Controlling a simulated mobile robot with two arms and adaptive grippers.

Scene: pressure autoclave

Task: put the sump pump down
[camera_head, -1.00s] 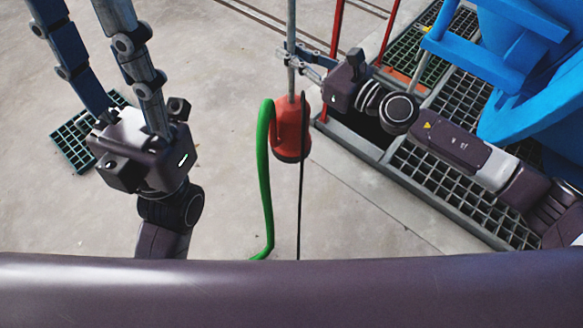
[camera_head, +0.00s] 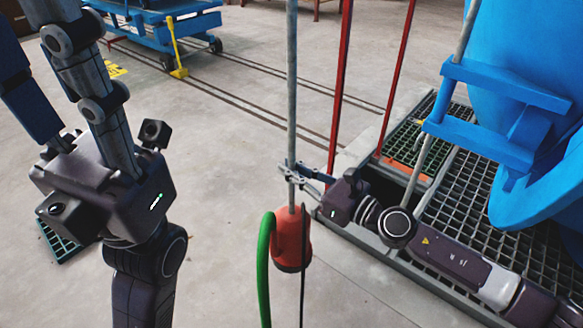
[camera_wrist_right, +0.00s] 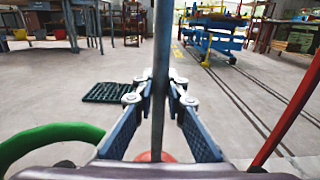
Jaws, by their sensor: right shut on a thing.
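The sump pump is a red body (camera_head: 291,242) on a long grey upright pole (camera_head: 292,90), with a green hose (camera_head: 264,270) and a thin black cable. In the head view it is beside the grated pit; I cannot tell whether its bottom touches the floor. My right gripper (camera_head: 303,172) is shut on the pole just above the red body. In the right wrist view the pole (camera_wrist_right: 161,75) stands between both fingers, and the body is mostly hidden. My left gripper (camera_head: 35,45) is at the left, fingers apart, tips out of view, with nothing seen between them.
A steel grating (camera_head: 462,215) with an open gap lies at right, near red posts (camera_head: 341,85) and a large blue vessel (camera_head: 540,150). A loose green grate (camera_wrist_right: 116,92) lies on the floor. A blue cart (camera_head: 150,28) stands at the back. Concrete floor around the pump is clear.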

